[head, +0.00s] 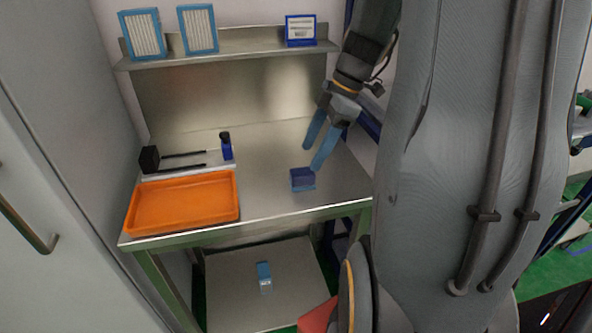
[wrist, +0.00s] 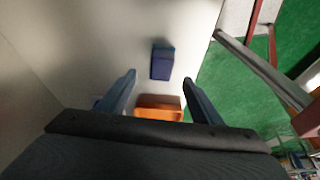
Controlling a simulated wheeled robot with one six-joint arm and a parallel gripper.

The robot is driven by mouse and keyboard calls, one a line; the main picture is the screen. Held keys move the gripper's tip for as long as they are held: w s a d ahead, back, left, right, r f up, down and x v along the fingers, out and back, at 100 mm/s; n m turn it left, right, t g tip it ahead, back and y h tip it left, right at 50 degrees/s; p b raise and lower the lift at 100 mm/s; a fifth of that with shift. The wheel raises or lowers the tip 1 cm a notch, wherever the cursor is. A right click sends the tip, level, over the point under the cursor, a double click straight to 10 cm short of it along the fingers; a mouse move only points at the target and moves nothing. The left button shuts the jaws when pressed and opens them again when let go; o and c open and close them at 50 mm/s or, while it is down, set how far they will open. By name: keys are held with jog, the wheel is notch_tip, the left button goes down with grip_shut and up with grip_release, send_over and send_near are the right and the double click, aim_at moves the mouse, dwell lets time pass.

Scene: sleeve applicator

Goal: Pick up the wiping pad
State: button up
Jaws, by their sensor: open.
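A small dark blue block, which looks like the wiping pad (head: 302,179), lies on the steel table near its right front part. It also shows in the wrist view (wrist: 162,64), just beyond the fingertips and between their lines. My gripper (head: 312,159) is open and points down at the table, with its two blue fingers spread and nothing between them. In the head view the fingertips are just above the pad. In the wrist view the gripper (wrist: 160,77) shows both fingers, apart from the pad.
An orange tray (head: 183,202) sits on the table's left front. Behind it are a dark blue bottle (head: 226,146) and a black block (head: 149,159) with dark rods. Boxes (head: 198,29) stand on the upper shelf. A blue-and-white item (head: 264,276) sits on the lower shelf. Table around the pad is clear.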

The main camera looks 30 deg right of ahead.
aim_at(303, 171)
jog(key=shift+w+a+f, duration=0.1)
jog(key=shift+w+f, duration=0.05)
jog(key=shift+f, duration=0.1)
jog(key=p+x, duration=0.1)
jog(key=x, duration=0.1)
jog(key=p+x, duration=0.1)
jog(key=x, duration=0.2)
jog(key=shift+a+f, duration=0.2)
jog(key=shift+f, duration=0.1)
jog(key=shift+a+f, duration=0.25)
jog(key=shift+f, duration=0.45)
jog(key=c, duration=1.1)
jog(key=shift+c, duration=0.2)
notch_tip(303, 171, up, 10)
jog(key=shift+r+b, duration=0.1)
jog(key=shift+b, duration=0.7)
